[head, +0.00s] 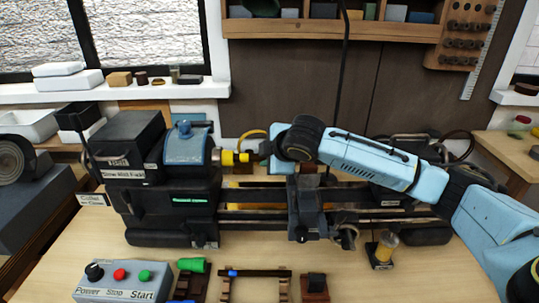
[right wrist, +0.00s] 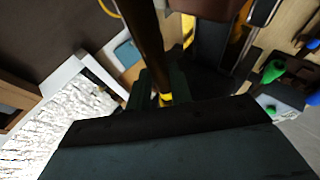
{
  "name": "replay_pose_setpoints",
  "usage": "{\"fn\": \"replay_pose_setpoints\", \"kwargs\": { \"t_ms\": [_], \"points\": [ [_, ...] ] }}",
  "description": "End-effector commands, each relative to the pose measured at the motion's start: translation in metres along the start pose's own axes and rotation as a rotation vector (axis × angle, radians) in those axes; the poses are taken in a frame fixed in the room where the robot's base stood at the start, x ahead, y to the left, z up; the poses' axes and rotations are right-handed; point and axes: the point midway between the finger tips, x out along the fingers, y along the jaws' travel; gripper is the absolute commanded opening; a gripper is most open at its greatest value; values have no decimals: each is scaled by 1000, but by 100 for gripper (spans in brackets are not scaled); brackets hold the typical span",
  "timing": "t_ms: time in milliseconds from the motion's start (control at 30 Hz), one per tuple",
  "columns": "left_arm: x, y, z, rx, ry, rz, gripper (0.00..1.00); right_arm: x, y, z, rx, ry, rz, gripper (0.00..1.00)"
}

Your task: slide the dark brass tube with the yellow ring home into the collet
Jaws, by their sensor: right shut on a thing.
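The dark brass tube (right wrist: 146,45) runs between the fingers of my right gripper (right wrist: 163,86) in the right wrist view, with its yellow ring (right wrist: 166,100) just by the fingertips. In the head view my right gripper (head: 264,150) is shut on the tube at the right of the lathe's headstock. The collet mouth is hard to make out, so I cannot tell how deep the tube sits. My left gripper is not in view.
The lathe bed (head: 262,195) runs right from the headstock, with a carriage (head: 308,215) under my right arm. In front are a control box (head: 121,281), a green-handled tool (head: 192,265), and a rack holding a dark rod with a blue band (head: 255,273).

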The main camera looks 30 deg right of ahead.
Motion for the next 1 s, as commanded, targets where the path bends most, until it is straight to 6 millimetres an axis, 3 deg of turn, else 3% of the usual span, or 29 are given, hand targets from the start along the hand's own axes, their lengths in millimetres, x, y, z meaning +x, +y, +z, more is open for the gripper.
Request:
{"fn": "replay_pose_setpoints", "kwargs": {
  "t_ms": [767,800,1000],
  "points": [
    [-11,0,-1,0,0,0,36,6,1,-15,1,1,1,0],
    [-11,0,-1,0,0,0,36,6,1,-15,0,1,1,22],
    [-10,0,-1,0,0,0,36,6,0,-15,0,0,1,47]
  ]
}}
